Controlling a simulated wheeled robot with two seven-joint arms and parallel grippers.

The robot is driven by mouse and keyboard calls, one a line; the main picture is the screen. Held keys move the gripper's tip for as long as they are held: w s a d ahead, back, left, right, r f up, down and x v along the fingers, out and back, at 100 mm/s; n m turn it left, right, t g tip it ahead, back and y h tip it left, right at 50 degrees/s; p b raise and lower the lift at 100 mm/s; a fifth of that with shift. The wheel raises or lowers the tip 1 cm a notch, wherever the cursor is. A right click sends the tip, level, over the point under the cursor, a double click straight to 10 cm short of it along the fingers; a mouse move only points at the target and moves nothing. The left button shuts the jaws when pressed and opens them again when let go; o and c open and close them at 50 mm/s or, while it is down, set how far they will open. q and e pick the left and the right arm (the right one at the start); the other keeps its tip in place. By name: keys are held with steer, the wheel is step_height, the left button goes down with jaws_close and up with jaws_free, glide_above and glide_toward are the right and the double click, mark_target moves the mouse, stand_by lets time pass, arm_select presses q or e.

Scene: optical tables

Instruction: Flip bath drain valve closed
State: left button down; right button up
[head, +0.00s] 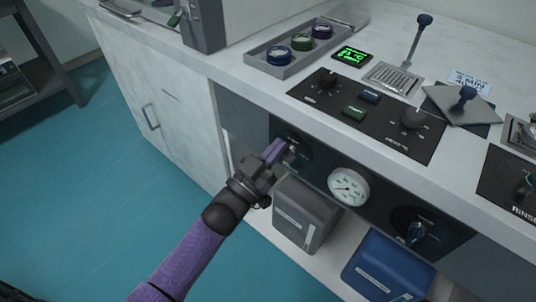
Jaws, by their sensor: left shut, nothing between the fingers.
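Two round black valve plates sit on the dark front panel below the counter. The left valve (293,147) is partly hidden behind my left gripper (275,153). My left gripper is shut with nothing in it, its tips at or very close to the left valve's handle; I cannot tell if they touch. The right valve (416,233) has a small grey handle and is well apart from the gripper. The valve labels are too small to read, so I cannot tell which is the bath drain. My right gripper is not in view.
A round white gauge (348,187) sits between the valves. Below, a grey container (305,213) and a blue container (388,267) stand on a low shelf. Above, the counter carries a black control panel (368,115) and a tray (268,62) of several ringed jars. Teal floor is clear at left.

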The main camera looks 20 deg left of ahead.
arm_select(q)
steer(key=shift+f, duration=0.65)
steer(key=shift+n, duration=0.5)
